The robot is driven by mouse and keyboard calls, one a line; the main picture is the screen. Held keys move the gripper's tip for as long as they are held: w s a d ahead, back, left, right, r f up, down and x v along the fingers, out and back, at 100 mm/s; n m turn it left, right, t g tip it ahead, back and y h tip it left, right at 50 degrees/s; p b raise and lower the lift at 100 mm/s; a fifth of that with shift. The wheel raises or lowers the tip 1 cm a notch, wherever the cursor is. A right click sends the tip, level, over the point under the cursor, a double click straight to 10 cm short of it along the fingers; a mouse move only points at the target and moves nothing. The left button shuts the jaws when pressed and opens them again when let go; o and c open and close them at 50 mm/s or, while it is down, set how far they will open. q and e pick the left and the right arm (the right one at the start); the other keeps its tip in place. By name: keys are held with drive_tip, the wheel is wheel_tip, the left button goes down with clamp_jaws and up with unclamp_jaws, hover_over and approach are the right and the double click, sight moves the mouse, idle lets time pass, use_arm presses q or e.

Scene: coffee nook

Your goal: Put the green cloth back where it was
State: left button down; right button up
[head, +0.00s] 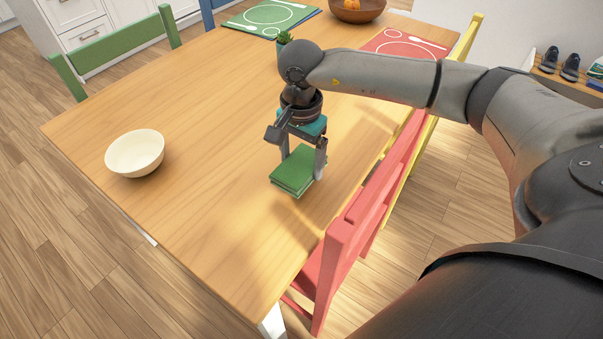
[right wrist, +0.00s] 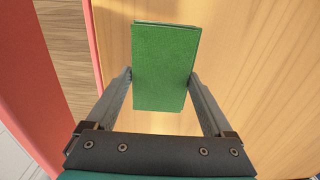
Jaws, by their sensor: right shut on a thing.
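The green cloth (head: 297,170) is a folded, flat rectangular stack over the wooden table near its right edge. My right gripper (head: 302,168) points down and is shut on the cloth, one finger at each side. In the right wrist view the cloth (right wrist: 165,65) sits between the two fingertips (right wrist: 161,75). I cannot tell whether the cloth touches the table or is held a little above it. My left gripper is not in view.
A cream bowl (head: 135,153) stands on the table's left part. A red chair (head: 345,235) and yellow chair (head: 466,42) line the right edge. Green (head: 262,17) and red (head: 400,44) placemats and a brown fruit bowl (head: 357,10) are at the far end. The table's middle is clear.

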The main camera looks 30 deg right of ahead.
sight(301, 163)
wheel_tip(301, 163, down, 4)
drive_tip(key=shift+r+b, duration=0.1)
drive_tip(key=shift+b, duration=0.35)
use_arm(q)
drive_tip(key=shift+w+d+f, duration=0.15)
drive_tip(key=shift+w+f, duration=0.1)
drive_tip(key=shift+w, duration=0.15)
use_arm(e)
drive_tip(key=shift+f, duration=0.25)
drive_tip(key=o, duration=0.9)
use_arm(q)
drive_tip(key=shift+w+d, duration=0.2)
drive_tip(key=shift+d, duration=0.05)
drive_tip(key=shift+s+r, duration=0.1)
use_arm(e)
drive_tip(key=shift+r, duration=0.15)
wheel_tip(301, 163, up, 3)
drive_tip(key=shift+p, duration=0.5)
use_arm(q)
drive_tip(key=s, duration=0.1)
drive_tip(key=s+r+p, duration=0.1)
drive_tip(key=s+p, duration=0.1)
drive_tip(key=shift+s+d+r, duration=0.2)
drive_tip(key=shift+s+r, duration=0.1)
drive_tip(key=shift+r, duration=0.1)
use_arm(e)
wheel_tip(301, 163, up, 9)
